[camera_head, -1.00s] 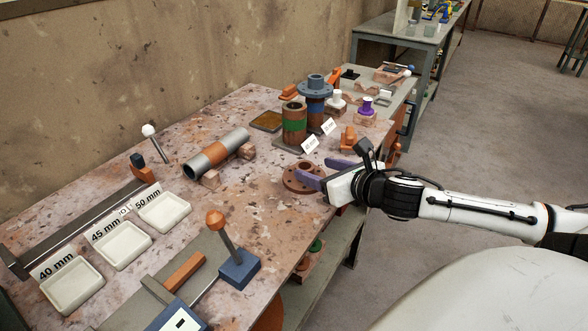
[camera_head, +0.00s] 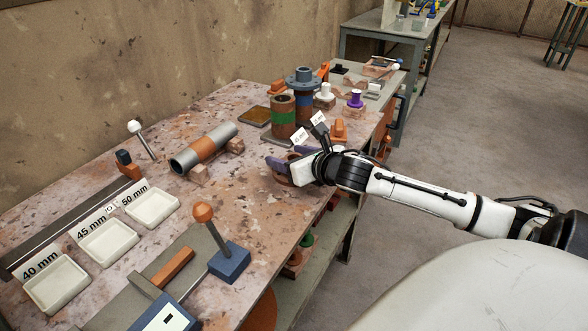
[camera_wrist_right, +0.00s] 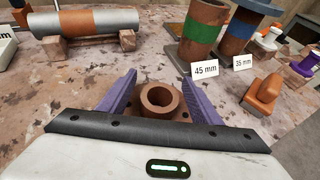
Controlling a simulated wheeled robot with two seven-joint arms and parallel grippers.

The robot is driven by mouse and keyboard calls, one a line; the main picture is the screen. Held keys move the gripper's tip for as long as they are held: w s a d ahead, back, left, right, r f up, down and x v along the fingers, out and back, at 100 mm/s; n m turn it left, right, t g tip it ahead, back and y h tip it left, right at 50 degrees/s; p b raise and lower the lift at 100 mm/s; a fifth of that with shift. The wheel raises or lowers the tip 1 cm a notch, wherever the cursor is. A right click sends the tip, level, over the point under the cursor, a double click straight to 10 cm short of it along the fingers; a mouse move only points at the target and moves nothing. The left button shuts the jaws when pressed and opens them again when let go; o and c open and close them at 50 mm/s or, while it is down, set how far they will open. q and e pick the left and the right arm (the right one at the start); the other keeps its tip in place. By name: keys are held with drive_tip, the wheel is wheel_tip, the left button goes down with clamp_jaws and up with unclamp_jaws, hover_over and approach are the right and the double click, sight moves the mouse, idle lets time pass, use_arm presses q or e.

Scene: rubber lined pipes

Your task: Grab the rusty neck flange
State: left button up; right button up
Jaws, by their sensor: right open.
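The rusty neck flange (camera_wrist_right: 160,100) stands on the table with its round neck up. In the right wrist view it sits between the two purple fingers of my right gripper (camera_wrist_right: 158,97), which are open with a finger on each side. Its lower part is partly hidden by the gripper body. In the head view the flange (camera_head: 281,174) is mostly covered by my right gripper (camera_head: 287,158). I cannot tell whether either finger touches it. My left gripper is not in view.
A grey pipe with an orange band (camera_head: 203,148) rests on wooden blocks to the left. Pipes with green (camera_head: 284,117) and blue (camera_head: 303,102) bands stand behind, with 45 mm (camera_wrist_right: 205,69) and 35 mm (camera_wrist_right: 243,63) cards. White trays (camera_head: 109,241) lie at the front left.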

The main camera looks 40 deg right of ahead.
drive_tip(key=shift+w+d+f, duration=0.1)
drive_tip(key=shift+w+f, duration=0.2)
drive_tip(key=shift+w, duration=0.35)
